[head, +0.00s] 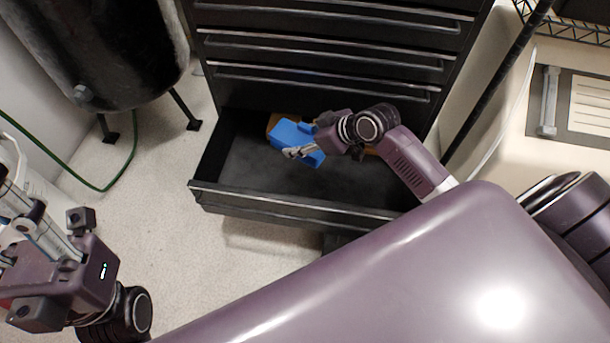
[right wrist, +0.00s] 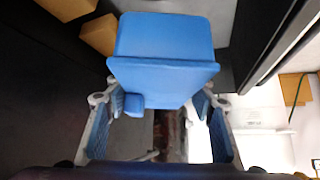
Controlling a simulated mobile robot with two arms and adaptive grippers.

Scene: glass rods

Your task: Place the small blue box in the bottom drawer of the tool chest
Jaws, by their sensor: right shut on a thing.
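The small blue box (head: 296,139) is held by my right gripper (head: 304,150), over the open bottom drawer (head: 290,210) of the black tool chest (head: 330,62). In the right wrist view the blue box (right wrist: 163,60) sits between the two fingers of the right gripper (right wrist: 160,108). I cannot tell whether the box touches the drawer floor. My left gripper (head: 30,225) is at the far left, well away from the chest; its fingertips are partly cut off by the picture edge.
A tan block (head: 273,121) lies at the back of the drawer; tan blocks (right wrist: 100,34) also show in the right wrist view. The drawer's left and front floor is bare. A black tank (head: 105,50) stands left of the chest, with a green hose (head: 95,187) on the floor.

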